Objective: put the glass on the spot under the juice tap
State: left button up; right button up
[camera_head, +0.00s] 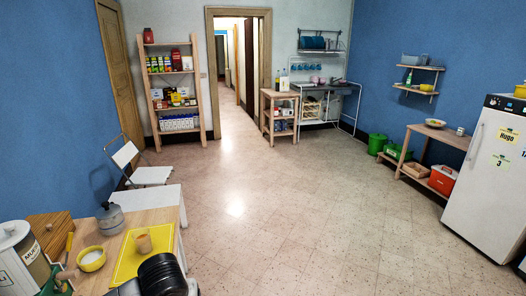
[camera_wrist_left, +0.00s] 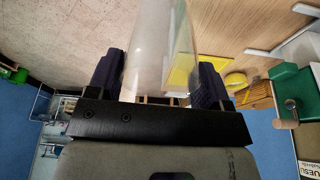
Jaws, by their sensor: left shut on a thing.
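In the left wrist view, a clear glass (camera_wrist_left: 160,40) stands out between the two dark fingers of my left gripper (camera_wrist_left: 157,78). The fingers touch its sides, so the gripper is shut on it. In the head view, a black part of my arm shows at the bottom edge beside the table (camera_head: 94,284); the fingertips cannot be made out there. My right gripper is not in view.
A white chair (camera_head: 148,174) stands behind. The middle floor is clear.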

pick_arm(q)
jog(key=s+d+r+m+p, duration=0.1)
jog(key=s+r+m, duration=0.1)
jog(key=s+r, duration=0.35)
jog(key=w+a+p+v, duration=0.1)
jog(key=w+p+v, duration=0.1)
jog(key=p+v, duration=1.1)
jog(key=w+a+r+p+v, duration=0.1)
jog(key=w+p+v, duration=0.1)
jog(key=p+v, duration=1.1)
jog(key=w+a+r+p+v, duration=0.1)
jog(key=w+a+p+v, duration=0.1)
jog(key=p+v, duration=1.2)
jog(key=shift+s+r+h, duration=0.2)
jog(key=shift+r+h, duration=0.1)
jog(key=shift+r, duration=1)
